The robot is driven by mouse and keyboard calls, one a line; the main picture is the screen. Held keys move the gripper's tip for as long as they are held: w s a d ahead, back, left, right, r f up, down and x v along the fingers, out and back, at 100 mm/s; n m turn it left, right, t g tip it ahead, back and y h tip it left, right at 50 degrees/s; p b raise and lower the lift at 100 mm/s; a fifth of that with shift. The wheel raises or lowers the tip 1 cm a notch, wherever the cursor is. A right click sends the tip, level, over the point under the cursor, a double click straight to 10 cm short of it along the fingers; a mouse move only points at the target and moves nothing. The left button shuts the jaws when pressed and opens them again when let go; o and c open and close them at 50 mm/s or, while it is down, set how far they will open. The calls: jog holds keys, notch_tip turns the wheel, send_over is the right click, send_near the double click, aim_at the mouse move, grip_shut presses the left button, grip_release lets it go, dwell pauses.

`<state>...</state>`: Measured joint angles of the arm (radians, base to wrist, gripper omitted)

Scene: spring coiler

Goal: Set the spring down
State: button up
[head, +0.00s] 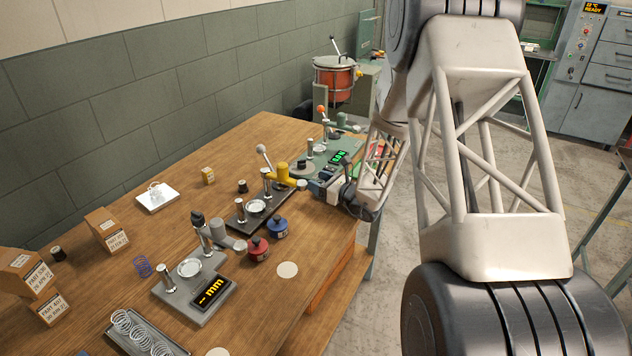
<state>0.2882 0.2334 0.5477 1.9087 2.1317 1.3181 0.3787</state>
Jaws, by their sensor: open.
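My gripper (304,184) is open at the right edge of the wooden table, beside the yellow arm of a lever device (284,176). I cannot make out a spring between its fingers. A blue coil spring (142,266) lies on the table at the left. Several pale springs (122,322) lie in a grey tray (168,331) at the front. A pale coil-like piece (154,190) rests on a white square plate (146,203) toward the back left.
A gauge with a yellow "mm" display (211,291) stands in front. Red (258,250) and blue (277,228) knobbed weights and a pale disc (288,270) are near the right edge. A green-display device (338,157) is farther back. Cardboard boxes (107,230) stand at left. The table's middle left is fairly clear.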

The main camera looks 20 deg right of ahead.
jog(key=v, duration=1)
jog(key=shift+s+d, duration=0.2)
jog(key=shift+s, duration=0.1)
dwell(0.4)
jog(key=s+a+r+n+g, duration=1.2)
jog(key=s+a+r+n, duration=0.2)
jog(key=s+a, duration=0.3)
jog(key=s+d+r+n+h, duration=0.1)
jog(key=s+r+n+h, duration=0.1)
jog(key=s+n+h, duration=0.2)
jog(key=s+d+r+n+h, duration=0.1)
jog(key=s+r+n+h, duration=0.2)
jog(key=s, duration=0.8)
jog(key=s+r+n+h, duration=0.3)
jog(key=s+n+h, duration=0.1)
jog(key=s+n, duration=0.3)
jog(key=shift+s+d+t+h, duration=0.3)
jog(key=shift+s+d, duration=0.1)
jog(key=shift+s, duration=0.05)
